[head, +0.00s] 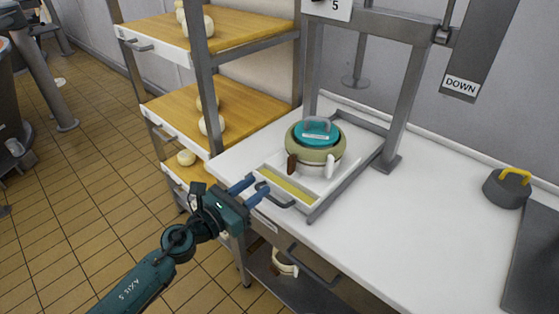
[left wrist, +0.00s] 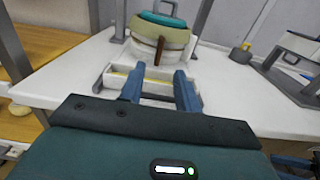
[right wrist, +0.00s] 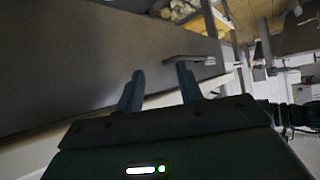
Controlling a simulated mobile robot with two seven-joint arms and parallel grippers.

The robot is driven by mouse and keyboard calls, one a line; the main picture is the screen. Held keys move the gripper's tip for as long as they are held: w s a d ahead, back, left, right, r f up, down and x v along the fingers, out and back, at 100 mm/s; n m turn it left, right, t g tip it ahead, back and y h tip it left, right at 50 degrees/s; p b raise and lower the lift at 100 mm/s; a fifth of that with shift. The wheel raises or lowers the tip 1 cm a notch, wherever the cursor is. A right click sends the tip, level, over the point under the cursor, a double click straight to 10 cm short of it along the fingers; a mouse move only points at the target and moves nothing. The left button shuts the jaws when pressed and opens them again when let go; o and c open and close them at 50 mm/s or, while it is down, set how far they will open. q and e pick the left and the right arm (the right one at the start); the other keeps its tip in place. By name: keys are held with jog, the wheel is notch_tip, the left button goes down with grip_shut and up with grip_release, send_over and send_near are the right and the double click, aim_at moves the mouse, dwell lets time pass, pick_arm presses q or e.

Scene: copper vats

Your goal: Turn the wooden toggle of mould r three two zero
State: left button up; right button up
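The mould (head: 304,158) is a round olive-green and white tub with a teal lid (head: 318,132) and a grey handle. It sits in the white tray of the press; the lid's label is too small to read. A brown wooden toggle (head: 292,163) hangs on its front left, and a white one (head: 330,167) on its front right. In the left wrist view the brown toggle (left wrist: 159,50) stands upright just beyond the fingers. My left gripper (head: 260,184) is open and empty, short of the mould at the tray's front. My right gripper (right wrist: 160,69) is open and empty, seen only in its wrist view.
The press frame (head: 402,105) stands around the mould, with a DOWN sign (head: 460,85) at its right. A tray handle (head: 275,199) lies near my left gripper. Wooden shelves (head: 240,110) stand left. A dark weight with a yellow handle (head: 507,188) is right; the counter between is clear.

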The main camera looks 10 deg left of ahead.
aim_at(288, 163)
pick_arm(q)
jog(key=x, duration=1.2)
jog(key=shift+s, duration=0.1)
grip_shut()
